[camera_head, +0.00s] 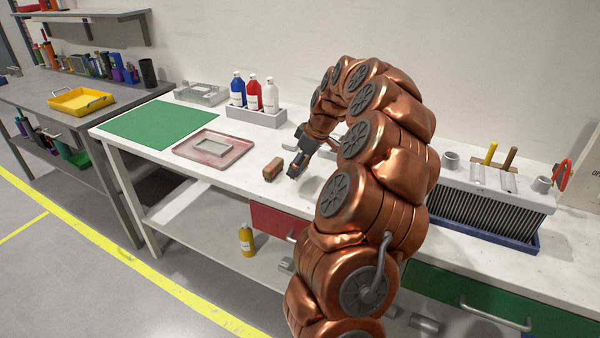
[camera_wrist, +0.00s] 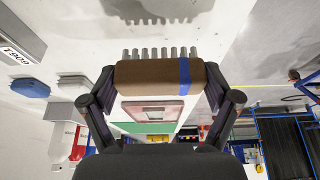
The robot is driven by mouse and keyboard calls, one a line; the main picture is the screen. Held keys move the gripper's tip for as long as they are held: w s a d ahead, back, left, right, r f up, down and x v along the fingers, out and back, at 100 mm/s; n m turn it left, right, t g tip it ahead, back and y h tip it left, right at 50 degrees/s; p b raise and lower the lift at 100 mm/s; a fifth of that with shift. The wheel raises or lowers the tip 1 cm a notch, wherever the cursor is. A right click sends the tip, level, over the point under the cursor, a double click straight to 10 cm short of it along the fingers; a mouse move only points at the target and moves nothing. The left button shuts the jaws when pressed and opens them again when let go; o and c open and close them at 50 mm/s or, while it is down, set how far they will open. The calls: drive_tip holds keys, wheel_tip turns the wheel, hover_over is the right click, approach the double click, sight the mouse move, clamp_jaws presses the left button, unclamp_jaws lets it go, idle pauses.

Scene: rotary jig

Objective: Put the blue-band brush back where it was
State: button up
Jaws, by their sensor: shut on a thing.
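The blue-band brush (camera_wrist: 145,77) is a brown block with a blue stripe near its right end in the wrist view. A row of grey bristle tufts shows along its upper edge in that view. My gripper (camera_wrist: 160,88) is shut on it, with one finger at each end. In the head view my gripper (camera_head: 293,172) is low over the white bench, right of the red tray. A small reddish-brown block (camera_head: 273,168) shows beside the fingertips there; I cannot tell whether it is the held brush. No blue band is visible on it.
The red tray (camera_head: 213,147) and green mat (camera_head: 152,124) lie to the left. A bottle rack (camera_head: 255,116) with blue, red and white bottles stands behind. A finned grey block (camera_head: 490,198) with tools stands right, beyond my arm. The bench front edge is close.

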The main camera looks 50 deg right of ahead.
sight(304, 166)
drive_tip(key=shift+f+p, duration=0.35)
drive_tip(key=shift+f, duration=1.3)
drive_tip(key=shift+f, duration=0.2)
drive_tip(key=o, duration=1)
drive_tip(key=shift+c, duration=0.2)
drive_tip(key=shift+r, duration=0.1)
drive_tip(key=shift+r, duration=0.2)
drive_tip(key=b+v, duration=0.2)
drive_tip(key=v, duration=1)
